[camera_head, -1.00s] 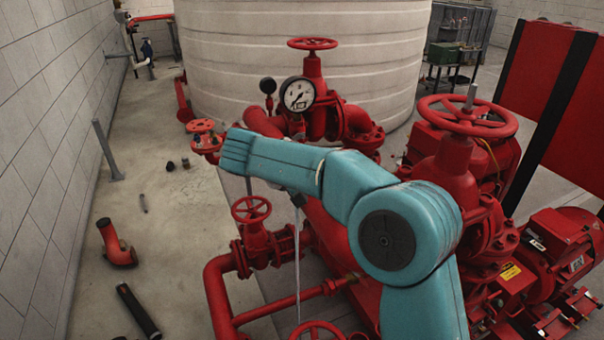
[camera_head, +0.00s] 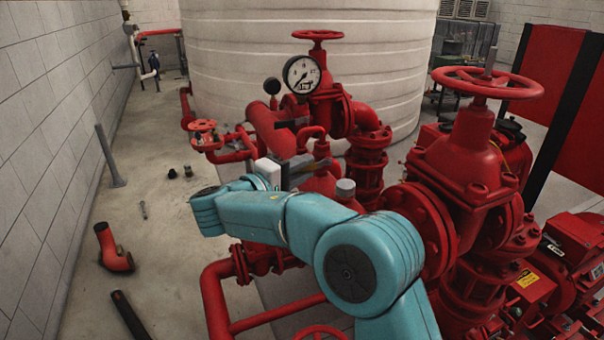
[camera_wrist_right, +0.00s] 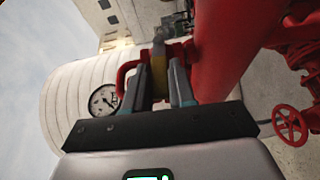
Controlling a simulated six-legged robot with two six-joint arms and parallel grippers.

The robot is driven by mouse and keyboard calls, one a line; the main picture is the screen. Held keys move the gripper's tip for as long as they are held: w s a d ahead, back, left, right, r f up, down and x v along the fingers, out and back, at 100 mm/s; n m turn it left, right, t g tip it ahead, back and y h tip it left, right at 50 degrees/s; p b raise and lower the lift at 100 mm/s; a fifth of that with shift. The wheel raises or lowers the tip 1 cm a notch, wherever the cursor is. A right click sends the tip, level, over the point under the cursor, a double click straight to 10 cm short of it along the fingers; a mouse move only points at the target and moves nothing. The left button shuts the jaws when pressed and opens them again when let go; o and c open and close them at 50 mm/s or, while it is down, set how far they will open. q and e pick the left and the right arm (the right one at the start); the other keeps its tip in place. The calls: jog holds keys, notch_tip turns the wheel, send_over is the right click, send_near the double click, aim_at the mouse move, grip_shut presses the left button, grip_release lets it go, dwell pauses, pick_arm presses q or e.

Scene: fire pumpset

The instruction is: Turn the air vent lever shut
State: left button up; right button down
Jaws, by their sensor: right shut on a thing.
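In the right wrist view, my right gripper (camera_wrist_right: 159,76) has its two grey fingers closed on a yellow lever (camera_wrist_right: 159,72). A small grey fitting (camera_wrist_right: 159,42) shows just beyond the lever, close to a red pipe. In the head view, my right gripper (camera_head: 306,167) reaches in among the red pipes below the pressure gauge. The lever's angle is hard to tell there, since the fingers cover much of it. My left gripper is not in view.
A pressure gauge (camera_head: 301,74) stands just behind the gripper. A large red valve handwheel (camera_head: 488,82) is at the right. A white tank (camera_head: 240,60) fills the back.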

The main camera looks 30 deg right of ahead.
jog(key=shift+f+h, duration=0.2)
jog(key=shift+h, duration=0.1)
dwell(0.4)
jog(key=c, duration=1)
grip_release()
jog(key=shift+w+d, duration=0.1)
jog(key=shift+w+d+f, duration=0.1)
jog(key=shift+s+a, duration=0.2)
jog(key=shift+a, duration=0.15)
jog(key=s+a, duration=0.1)
jog(key=a, duration=0.4)
jog(key=s+a+b, duration=0.1)
jog(key=a, duration=0.4)
jog(key=a+b, duration=0.1)
jog(key=a, duration=0.4)
jog(key=shift+s+a+f, duration=0.1)
jog(key=shift+s+a, duration=0.1)
jog(key=shift+s, duration=0.2)
